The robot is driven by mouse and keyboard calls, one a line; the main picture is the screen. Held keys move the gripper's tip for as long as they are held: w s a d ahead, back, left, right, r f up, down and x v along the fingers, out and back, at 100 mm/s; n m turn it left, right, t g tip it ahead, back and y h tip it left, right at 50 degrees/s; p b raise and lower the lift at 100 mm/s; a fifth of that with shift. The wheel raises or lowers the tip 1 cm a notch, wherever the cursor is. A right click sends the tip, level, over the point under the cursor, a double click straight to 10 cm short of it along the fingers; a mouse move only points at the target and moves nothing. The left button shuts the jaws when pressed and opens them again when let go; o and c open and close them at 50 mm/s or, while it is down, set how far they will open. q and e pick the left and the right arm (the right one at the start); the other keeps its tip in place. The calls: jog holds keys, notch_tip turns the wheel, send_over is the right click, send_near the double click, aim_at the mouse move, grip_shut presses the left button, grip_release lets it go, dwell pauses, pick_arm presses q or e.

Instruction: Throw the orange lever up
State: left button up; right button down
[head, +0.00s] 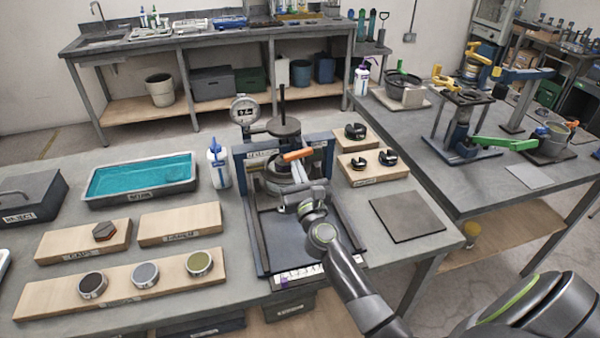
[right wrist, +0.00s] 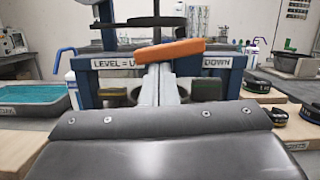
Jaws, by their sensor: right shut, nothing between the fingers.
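The orange lever (head: 297,154) is a short bar on the front of a blue-framed press in the head view. In the right wrist view the lever (right wrist: 170,50) lies nearly level, its right end slightly higher. My right gripper (head: 297,172) is shut and empty, just in front of the lever. In the right wrist view its closed pale fingers (right wrist: 159,84) point at the lever and overlap its lower edge; whether they touch cannot be told. A label behind (right wrist: 117,63) reads "LEVEL = U…" and "DOWN", partly hidden. My left gripper is not in view.
A dial gauge (head: 245,111) and a white-blue bottle (head: 218,165) stand left of the press. A teal-filled tray (head: 140,196) is farther left. Wooden blocks with black parts (head: 372,168) and a dark flat plate (head: 407,217) lie to the right.

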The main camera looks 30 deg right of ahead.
jog(key=shift+a+r+m, duration=0.15)
jog(key=shift+r+m, duration=0.1)
jog(key=shift+m, duration=0.35)
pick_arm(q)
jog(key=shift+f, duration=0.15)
